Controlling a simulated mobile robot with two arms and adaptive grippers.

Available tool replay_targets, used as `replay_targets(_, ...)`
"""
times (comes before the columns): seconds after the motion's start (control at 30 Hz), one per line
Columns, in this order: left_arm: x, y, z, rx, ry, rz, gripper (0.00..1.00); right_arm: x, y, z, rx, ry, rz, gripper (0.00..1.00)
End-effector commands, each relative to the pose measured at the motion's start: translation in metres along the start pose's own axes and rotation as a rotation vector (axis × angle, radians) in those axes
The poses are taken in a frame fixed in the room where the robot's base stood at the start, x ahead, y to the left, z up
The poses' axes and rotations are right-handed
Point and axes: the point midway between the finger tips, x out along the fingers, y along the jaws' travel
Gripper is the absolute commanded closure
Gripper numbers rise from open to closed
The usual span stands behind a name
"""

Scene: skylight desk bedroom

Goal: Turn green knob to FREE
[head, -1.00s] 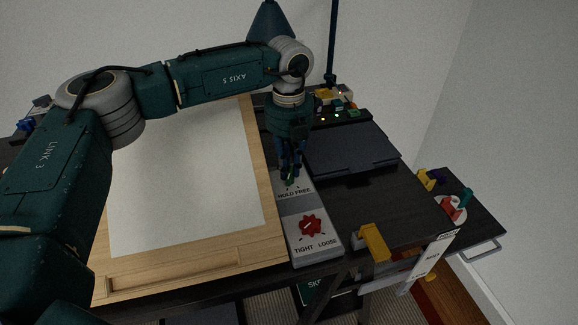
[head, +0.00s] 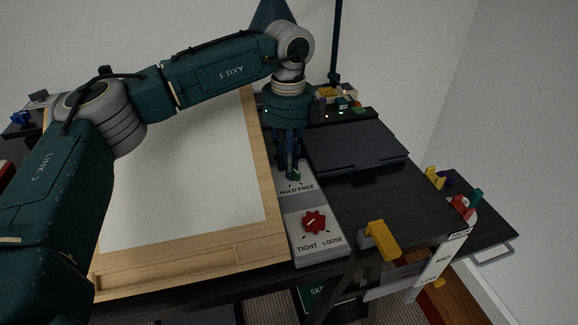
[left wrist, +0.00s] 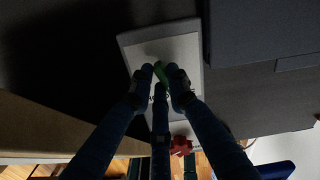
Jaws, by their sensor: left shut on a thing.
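The green knob (head: 296,177) is at the far end of a grey panel (head: 297,207), just above the printed words HOLD and FREE. Its pointer direction is hidden by my fingers. My left gripper (head: 290,171) points down with its dark blue fingers shut on the knob. In the left wrist view, the fingers of my left gripper (left wrist: 160,78) close around the green knob (left wrist: 163,67) over the pale panel face. My right gripper is not in view.
A red knob (head: 314,222) marked TIGHT and LOOSE is nearer on the same panel. A wooden drawing board (head: 265,180) with white paper lies left of the panel. A dark closed case (head: 355,147) lies right. A yellow bracket (head: 380,239) sits at the desk's front edge.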

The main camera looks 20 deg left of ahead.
Motion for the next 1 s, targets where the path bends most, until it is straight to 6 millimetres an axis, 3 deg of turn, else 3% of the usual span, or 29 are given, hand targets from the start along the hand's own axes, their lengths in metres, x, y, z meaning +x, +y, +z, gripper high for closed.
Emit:
replay_targets(0.4, -0.0014, 0.0008, 0.0000, -0.176, -0.002, -0.004, 1.00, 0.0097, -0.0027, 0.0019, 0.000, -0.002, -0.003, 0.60)
replay_targets(0.93, -0.0025, 0.0007, 0.0000, -0.197, -0.002, -0.006, 1.00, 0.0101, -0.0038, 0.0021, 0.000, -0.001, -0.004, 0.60)
replay_targets(0.97, -0.0025, 0.0006, 0.0000, -0.197, -0.002, -0.006, 0.78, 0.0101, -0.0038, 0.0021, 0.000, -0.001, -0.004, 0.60)
replay_targets(1.0, -0.0024, 0.0006, -0.0001, -0.197, -0.002, -0.006, 0.70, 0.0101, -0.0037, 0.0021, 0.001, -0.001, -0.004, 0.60)
